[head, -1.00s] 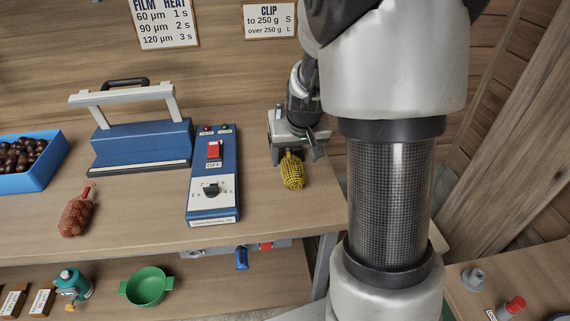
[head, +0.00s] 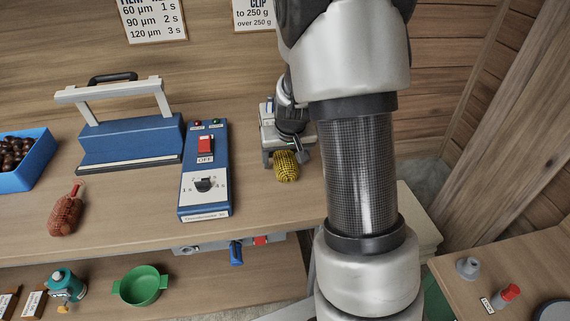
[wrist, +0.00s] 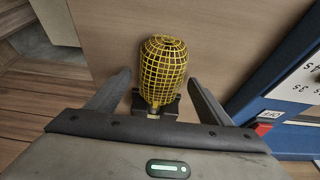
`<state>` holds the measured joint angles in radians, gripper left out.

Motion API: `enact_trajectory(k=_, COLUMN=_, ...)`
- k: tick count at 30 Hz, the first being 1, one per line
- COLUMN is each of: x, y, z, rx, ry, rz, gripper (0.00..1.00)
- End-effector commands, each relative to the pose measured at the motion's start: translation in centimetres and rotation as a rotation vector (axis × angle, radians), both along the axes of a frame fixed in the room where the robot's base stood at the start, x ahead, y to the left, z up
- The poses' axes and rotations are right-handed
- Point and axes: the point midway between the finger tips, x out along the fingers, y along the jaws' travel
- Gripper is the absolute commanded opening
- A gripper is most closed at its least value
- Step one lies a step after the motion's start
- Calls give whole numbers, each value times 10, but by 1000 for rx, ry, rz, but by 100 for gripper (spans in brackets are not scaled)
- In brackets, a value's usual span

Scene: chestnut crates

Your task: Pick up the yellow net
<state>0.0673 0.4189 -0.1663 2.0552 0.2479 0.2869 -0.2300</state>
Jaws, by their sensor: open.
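The yellow net (head: 287,167) is a filled mesh bag on the wooden bench, right of the blue control box. In the wrist view the yellow net (wrist: 163,68) lies lengthwise between my two fingers, its rounded end pointing away from me. My gripper (head: 286,154) is directly above and behind it in the head view. In the wrist view my gripper (wrist: 160,78) is open, one finger on each side of the net, with gaps on both sides. Whether the fingers are down at the net's height is hard to tell.
A grey clip device (head: 267,118) stands just behind the net, partly hidden by my arm. The blue control box (head: 205,175) is close on the left, with a blue sealer (head: 130,141) beyond it. A red net (head: 66,214) lies far left.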

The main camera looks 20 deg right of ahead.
Motion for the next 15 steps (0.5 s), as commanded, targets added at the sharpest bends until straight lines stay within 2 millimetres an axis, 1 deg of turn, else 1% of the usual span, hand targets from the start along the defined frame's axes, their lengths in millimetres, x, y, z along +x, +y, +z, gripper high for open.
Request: enact_trajectory(k=15, x=0, y=0, z=-5, rx=0, ry=0, rz=-1, gripper=73)
